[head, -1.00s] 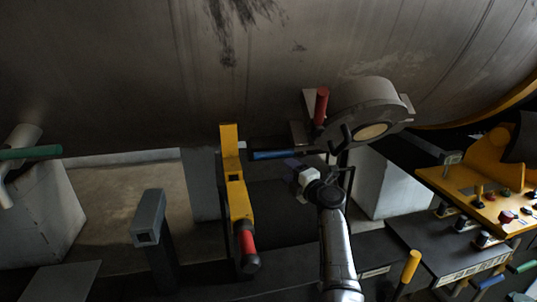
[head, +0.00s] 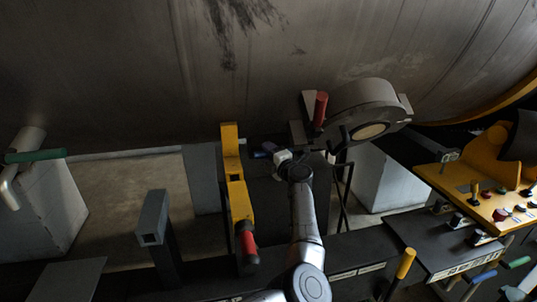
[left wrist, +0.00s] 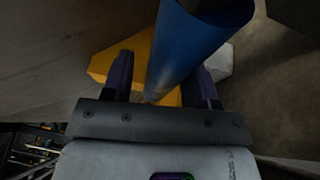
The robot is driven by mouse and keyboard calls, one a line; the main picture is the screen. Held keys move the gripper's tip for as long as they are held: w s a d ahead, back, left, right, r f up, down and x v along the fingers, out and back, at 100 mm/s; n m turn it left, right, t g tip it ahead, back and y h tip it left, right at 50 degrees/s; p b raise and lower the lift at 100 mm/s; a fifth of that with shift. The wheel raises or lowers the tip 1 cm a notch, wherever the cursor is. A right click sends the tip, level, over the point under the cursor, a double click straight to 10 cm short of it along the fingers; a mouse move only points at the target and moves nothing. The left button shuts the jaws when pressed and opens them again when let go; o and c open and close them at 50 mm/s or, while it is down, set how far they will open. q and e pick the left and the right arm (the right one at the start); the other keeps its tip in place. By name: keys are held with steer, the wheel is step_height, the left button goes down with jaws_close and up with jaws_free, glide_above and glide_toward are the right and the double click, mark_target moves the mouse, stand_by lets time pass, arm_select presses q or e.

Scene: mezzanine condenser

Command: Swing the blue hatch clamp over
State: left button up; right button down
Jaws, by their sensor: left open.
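The blue hatch clamp handle (left wrist: 188,45) shows large in the left wrist view as a thick blue bar. It runs between the two dark purple fingers of my left gripper (left wrist: 163,80). The fingers are open, one on each side of the bar, and I cannot tell whether either touches it. In the head view my left gripper (head: 264,150) is in front of the handle's place, just right of the yellow upright bracket (head: 230,160), and largely hides the handle. My right gripper is in neither view.
A red-gripped handle (head: 320,108) stands beside the round grey hatch housing (head: 362,98), right of my gripper. The yellow bracket has a red grip (head: 248,242) low down. A grey post (head: 151,217) stands at left, a yellow control panel (head: 480,190) at right. The big metal shell (head: 120,80) closes off the back.

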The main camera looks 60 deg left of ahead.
arm_select(q)
jaws_close()
stand_by(0.5)
